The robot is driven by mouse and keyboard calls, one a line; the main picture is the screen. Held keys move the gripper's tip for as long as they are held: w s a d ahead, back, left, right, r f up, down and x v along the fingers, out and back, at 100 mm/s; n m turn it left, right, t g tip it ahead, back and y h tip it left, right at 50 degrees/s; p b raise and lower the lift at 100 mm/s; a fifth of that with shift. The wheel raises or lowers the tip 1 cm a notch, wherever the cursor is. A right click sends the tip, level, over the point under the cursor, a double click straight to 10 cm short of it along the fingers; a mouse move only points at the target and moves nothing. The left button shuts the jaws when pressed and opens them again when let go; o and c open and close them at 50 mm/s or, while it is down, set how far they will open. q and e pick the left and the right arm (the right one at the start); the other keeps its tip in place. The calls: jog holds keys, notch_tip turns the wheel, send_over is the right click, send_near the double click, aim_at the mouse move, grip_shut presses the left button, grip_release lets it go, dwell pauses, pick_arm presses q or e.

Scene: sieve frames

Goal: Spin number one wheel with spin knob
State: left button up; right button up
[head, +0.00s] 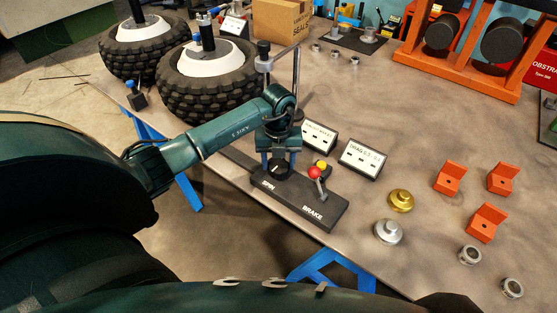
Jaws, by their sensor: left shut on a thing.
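Two black tyres with white hubs stand at the table's upper left: a nearer wheel (207,88) and a farther wheel (143,52). I cannot read which is number one. A black control box (290,198) marked SPIN and BRAKE lies near the table's front edge. My left gripper (279,163) points down over its SPIN end, shut on the spin knob (280,171), which its fingers mostly hide. At the BRAKE end, a lever with a red ball (314,173) stands beside a yellow ball (321,165). My right gripper is out of view.
Two small label boxes (362,158) stand behind the control box. A gold weight (401,200), a silver weight (388,232), orange brackets (449,178) and metal rings (470,254) lie to the right. A cardboard box (281,20) and an orange rack (462,70) stand behind. The middle tabletop is clear.

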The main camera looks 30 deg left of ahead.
pick_arm(q)
jog(key=shift+m, duration=0.3)
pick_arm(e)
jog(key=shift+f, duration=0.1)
pick_arm(q)
jog(key=shift+m+b, duration=0.65)
jog(key=shift+m, duration=0.25)
jog(key=shift+a+m+b, duration=0.1)
jog(key=shift+m+b, duration=0.4)
jog(key=shift+m, duration=0.4)
jog(key=m+b, duration=0.1)
jog(key=m, duration=0.1)
jog(key=shift+m, duration=0.4)
jog(key=shift+m+b, duration=0.85)
jog(key=shift+m, duration=0.35)
jog(key=shift+m+b, duration=0.45)
jog(key=shift+m, duration=0.85)
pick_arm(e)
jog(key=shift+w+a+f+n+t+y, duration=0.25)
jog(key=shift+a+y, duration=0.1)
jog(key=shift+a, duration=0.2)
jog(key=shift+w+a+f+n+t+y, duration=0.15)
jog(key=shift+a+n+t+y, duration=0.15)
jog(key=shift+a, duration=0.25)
pick_arm(q)
jog(key=shift+r, duration=0.1)
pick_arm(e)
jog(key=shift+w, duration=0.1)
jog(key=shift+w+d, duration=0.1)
